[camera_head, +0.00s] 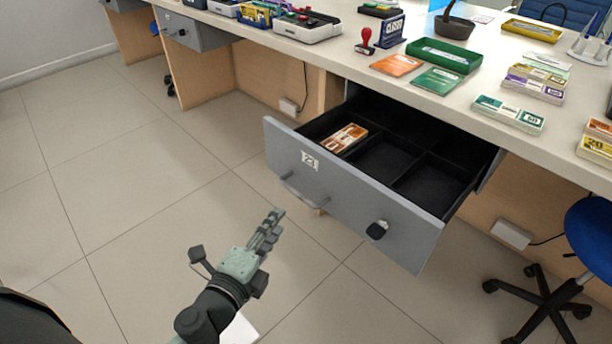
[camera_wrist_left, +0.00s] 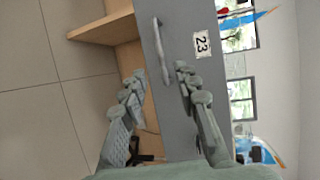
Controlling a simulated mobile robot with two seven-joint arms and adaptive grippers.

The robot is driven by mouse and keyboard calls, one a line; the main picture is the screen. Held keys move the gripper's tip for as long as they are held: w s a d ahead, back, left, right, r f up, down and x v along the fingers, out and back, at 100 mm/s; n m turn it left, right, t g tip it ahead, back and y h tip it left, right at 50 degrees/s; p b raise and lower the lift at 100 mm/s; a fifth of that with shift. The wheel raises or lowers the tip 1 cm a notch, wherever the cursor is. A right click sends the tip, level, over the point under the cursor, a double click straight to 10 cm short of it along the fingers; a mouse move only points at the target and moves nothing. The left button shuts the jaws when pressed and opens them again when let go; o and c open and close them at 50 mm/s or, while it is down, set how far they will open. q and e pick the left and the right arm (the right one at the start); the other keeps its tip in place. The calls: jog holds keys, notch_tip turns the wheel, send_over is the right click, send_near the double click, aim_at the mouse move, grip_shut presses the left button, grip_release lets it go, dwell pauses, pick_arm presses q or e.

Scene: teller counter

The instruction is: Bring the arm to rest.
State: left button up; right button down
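My left gripper (camera_head: 272,226) is in front of the open grey drawer (camera_head: 345,205), apart from it and empty. In the left wrist view my left gripper (camera_wrist_left: 160,76) has its two fingers spread, with the drawer front and its bar handle (camera_wrist_left: 161,52) beyond them. The handle also shows in the head view (camera_head: 303,197), on the drawer front below the label "23" (camera_head: 310,161). Nothing is between the fingers. My right gripper is not in view.
The pulled-out drawer has black compartments; one holds an orange banknote bundle (camera_head: 345,138). The counter (camera_head: 340,57) carries banknote stacks (camera_head: 508,113), a green tray (camera_head: 443,56) and a red-handled stamp (camera_head: 366,39). A blue chair (camera_head: 590,235) stands at right. Floor at left is clear.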

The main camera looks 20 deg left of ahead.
pick_arm(q)
jog(key=s+a+f+n+g+y, duration=0.2)
jog(key=a+f+n+g, duration=0.2)
jog(key=f+n, duration=0.25)
jog(key=s+a+f+n+g+y, duration=0.25)
jog(key=f+n, duration=0.25)
jog(key=f, duration=0.3)
jog(key=s+d+f+n+g+h, duration=0.4)
jog(key=s+f+n+g, duration=0.1)
jog(key=f, duration=0.3)
jog(key=shift+s+f+g, duration=0.25)
jog(key=shift+s+g, duration=0.35)
jog(key=shift+g, duration=0.15)
